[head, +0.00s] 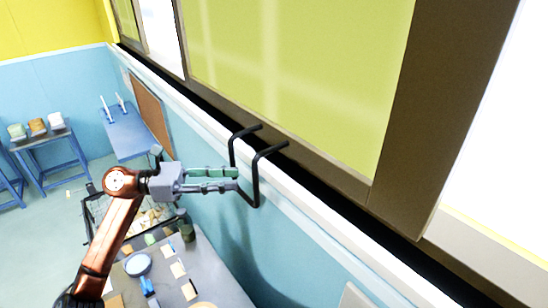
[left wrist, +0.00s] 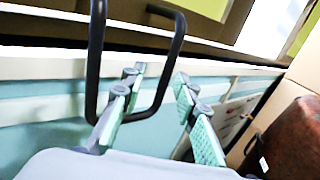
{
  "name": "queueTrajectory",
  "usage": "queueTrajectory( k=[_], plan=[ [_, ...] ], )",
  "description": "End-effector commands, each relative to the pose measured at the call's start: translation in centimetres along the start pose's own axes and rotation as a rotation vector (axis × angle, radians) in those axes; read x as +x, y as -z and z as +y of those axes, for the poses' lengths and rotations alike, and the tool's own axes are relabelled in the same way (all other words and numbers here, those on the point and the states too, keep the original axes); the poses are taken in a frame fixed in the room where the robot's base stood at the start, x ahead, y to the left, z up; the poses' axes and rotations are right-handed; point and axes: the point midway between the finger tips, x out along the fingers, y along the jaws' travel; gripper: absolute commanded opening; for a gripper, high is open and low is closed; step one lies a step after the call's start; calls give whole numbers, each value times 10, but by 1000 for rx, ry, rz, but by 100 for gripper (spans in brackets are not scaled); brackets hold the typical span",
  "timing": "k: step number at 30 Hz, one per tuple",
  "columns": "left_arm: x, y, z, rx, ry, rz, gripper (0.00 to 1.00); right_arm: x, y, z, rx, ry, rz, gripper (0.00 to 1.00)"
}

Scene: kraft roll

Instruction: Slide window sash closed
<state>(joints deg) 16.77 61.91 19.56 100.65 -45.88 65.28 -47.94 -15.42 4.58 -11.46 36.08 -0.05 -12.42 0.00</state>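The window sash has a brown frame (head: 425,120) around a yellow-green pane (head: 300,70). It crosses the upper part of the head view, and part of its pane shows in the left wrist view (left wrist: 208,8). A black U-shaped handle (head: 256,185) sticks out from the sash's lower rail. My left gripper (head: 238,180) is at the handle, its fingers apart. In the left wrist view the handle (left wrist: 172,70) loops close in front of the open fingers (left wrist: 160,85), its lower bend by the left finger. I cannot tell whether they touch. My right gripper is not in view.
A white sill (head: 300,200) and light blue wall run below the window. A grey table (head: 205,270) with a magnifier-like round item and small pieces stands below my left arm. Blue tables (head: 130,135) stand farther back. Bright openings show on both sides of the pane.

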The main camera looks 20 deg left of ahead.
Motion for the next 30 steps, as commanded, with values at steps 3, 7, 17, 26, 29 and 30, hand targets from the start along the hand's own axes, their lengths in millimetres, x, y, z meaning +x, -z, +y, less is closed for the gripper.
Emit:
queueTrajectory(
  k=[3, 7, 17, 26, 29, 30],
  plan=[
    [-1, -2, -10, 7, 0, -1, 28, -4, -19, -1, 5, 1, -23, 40],
    [10, -6, -18, 13, 0, -2, 28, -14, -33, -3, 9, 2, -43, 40],
    [71, -1, 7, -4, 2, 1, 28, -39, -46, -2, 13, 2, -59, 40],
    [86, 5, 14, -8, 0, 5, 28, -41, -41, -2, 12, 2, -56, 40],
    [85, 6, 14, -8, -2, 4, 28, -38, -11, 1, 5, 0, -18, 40],
    [84, 6, 14, -8, -2, 4, 28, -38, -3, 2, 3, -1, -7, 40]
  ],
)
